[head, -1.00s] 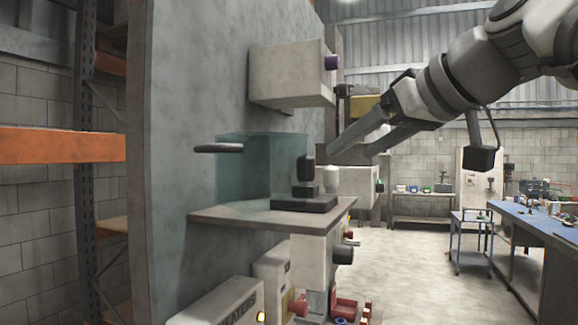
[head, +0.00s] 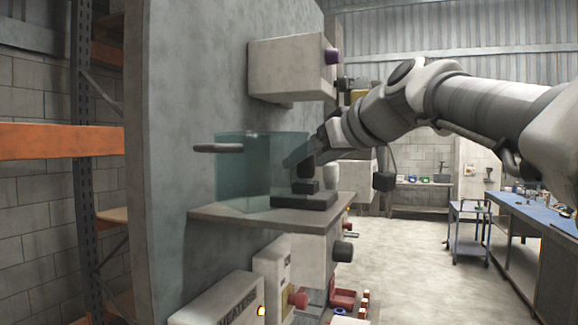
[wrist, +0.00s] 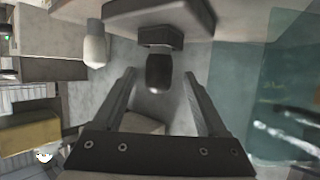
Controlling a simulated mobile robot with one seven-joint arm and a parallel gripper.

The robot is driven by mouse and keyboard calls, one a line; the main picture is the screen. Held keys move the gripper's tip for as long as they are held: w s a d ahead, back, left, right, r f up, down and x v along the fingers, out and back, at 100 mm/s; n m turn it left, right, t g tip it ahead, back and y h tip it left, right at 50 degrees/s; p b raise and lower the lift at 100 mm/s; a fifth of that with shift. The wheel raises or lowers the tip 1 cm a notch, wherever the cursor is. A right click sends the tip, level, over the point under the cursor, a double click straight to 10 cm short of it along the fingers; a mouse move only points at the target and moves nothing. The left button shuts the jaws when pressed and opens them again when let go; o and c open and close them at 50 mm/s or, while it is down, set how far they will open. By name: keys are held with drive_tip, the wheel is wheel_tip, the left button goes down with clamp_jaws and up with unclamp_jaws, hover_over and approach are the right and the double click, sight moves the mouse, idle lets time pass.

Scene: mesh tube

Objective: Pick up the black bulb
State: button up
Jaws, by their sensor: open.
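The black bulb (wrist: 158,70) is in the wrist view, on a small dark block above a dark base (wrist: 160,18). It also shows in the head view (head: 306,171), partly covered by my gripper. My gripper (wrist: 159,80) is open, with its fingertips on either side of the bulb and a visible gap to each. It holds nothing. In the head view my gripper (head: 300,153) is at the bulb, its fingers partly behind the clear box.
A clear teal box (head: 245,180) stands close on the same shelf (head: 230,214). A white bulb (wrist: 95,48) stands beside the black one. A grey wall box (head: 285,70) is above, and a dark bar (head: 218,148) sticks out at left.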

drive_tip(key=p+x, duration=0.1)
drive_tip(key=x, duration=0.3)
drive_tip(key=shift+w+f, duration=0.25)
drive_tip(key=shift+f, duration=0.05)
clamp_jaws()
